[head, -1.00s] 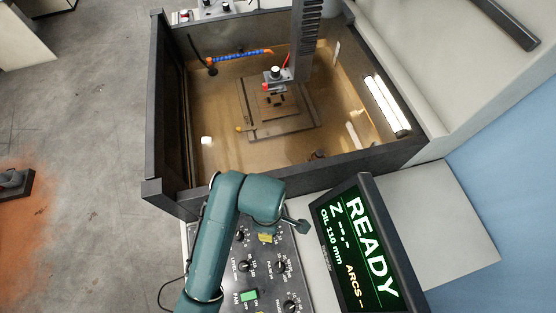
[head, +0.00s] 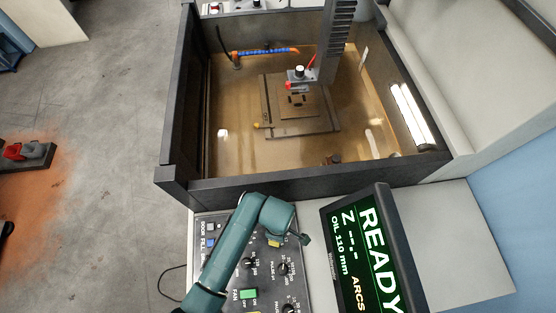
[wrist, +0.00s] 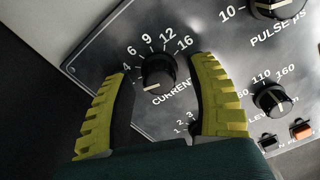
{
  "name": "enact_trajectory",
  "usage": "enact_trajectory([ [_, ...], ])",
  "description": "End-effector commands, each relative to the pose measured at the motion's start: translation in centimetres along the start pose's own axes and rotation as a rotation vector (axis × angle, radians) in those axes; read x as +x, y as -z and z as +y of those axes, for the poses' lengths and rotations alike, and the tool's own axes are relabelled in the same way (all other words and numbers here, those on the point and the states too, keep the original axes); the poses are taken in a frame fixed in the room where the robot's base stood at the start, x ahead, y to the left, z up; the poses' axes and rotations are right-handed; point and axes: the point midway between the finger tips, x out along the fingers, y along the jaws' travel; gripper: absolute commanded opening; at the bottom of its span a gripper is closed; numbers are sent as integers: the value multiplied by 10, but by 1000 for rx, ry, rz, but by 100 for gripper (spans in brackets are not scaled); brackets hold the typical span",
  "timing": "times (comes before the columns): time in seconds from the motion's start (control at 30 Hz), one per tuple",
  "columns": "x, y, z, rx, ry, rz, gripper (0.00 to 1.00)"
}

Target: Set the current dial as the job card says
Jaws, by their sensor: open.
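The current dial (wrist: 158,72) is a black round knob in the wrist view, with numbers from 4 to 16 arched above it. A short white mark shows at its lower edge, towards the lettering CURRENT. My gripper (wrist: 160,75) is open, its two yellow ribbed fingers on either side of the dial. A gap shows between each finger and the knob; contact cannot be told. In the head view my gripper (head: 275,241) is over the upper part of the control panel (head: 222,272), and my arm hides the current dial. I cannot make out a job card.
The pulse dial (wrist: 277,6) and the level dial (wrist: 272,100) sit to the right of my gripper, with small buttons (wrist: 302,132) below. In the head view a screen (head: 367,255) reading READY stands right of the panel. An oil tank (head: 300,180) lies beyond.

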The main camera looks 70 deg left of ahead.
Motion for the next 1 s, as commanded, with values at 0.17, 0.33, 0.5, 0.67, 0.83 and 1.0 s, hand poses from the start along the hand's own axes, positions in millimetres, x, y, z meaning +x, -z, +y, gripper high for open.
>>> enact_trajectory([
  [0.17, 0, 0, 0, 0, 0, 0, 45],
  [0.33, 0, 0, 0, 0, 0, 0, 13],
  [0.5, -1, 0, 0, 0, 0, 0, 0],
  [0.67, -1, 0, 0, 14, 1, 0, 0],
  [0.83, -3, 0, 0, 66, 1, 0, 0],
  [1.0, -4, 0, 0, 170, 2, 0, 0],
])
